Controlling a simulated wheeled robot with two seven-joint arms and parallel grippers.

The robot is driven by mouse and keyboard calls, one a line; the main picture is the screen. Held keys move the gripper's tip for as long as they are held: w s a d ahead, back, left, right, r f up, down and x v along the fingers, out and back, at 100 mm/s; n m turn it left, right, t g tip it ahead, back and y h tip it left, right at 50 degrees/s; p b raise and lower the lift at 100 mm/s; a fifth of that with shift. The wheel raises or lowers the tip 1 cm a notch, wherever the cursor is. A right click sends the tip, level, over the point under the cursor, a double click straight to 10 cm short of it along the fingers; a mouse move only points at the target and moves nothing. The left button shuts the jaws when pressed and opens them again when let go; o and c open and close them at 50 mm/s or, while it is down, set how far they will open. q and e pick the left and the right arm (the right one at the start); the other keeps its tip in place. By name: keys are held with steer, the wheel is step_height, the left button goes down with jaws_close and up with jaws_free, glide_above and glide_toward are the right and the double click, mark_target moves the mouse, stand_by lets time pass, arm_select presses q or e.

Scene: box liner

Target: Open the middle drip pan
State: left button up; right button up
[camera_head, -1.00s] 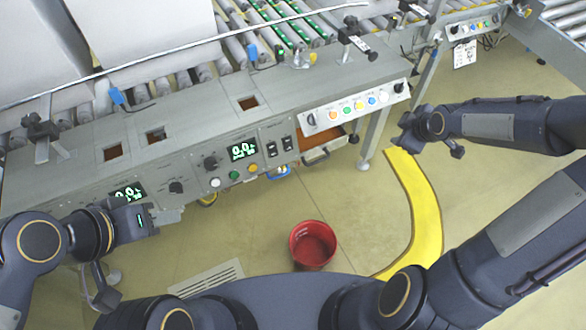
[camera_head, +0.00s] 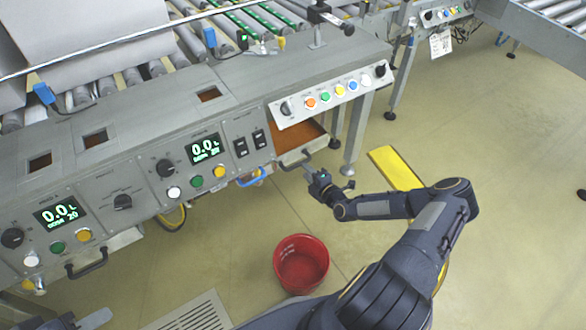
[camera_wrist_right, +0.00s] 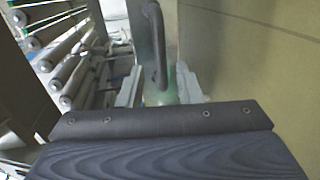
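I cannot tell for certain which belongs to the middle drip pan. My right gripper (camera_head: 309,170) is at the dark handle on the right. In the right wrist view its light grey fingers (camera_wrist_right: 160,86) are apart, with a dark handle bar (camera_wrist_right: 154,45) running between them; I see no firm grip. Only dark and pale parts, perhaps of my left gripper, show at the bottom left corner.
A red bucket (camera_head: 301,264) stands on the floor below the right gripper. A machine leg (camera_head: 357,130) stands right of the gripper. A floor grate (camera_head: 195,314) is at the bottom.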

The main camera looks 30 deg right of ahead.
mark_target(300, 165)
steer(key=b+x, duration=0.2)
steer(key=x, duration=0.4)
steer(key=shift+w+f, duration=0.1)
steer(key=shift+w, duration=0.05)
steer(key=shift+c, duration=0.3)
jaws_close()
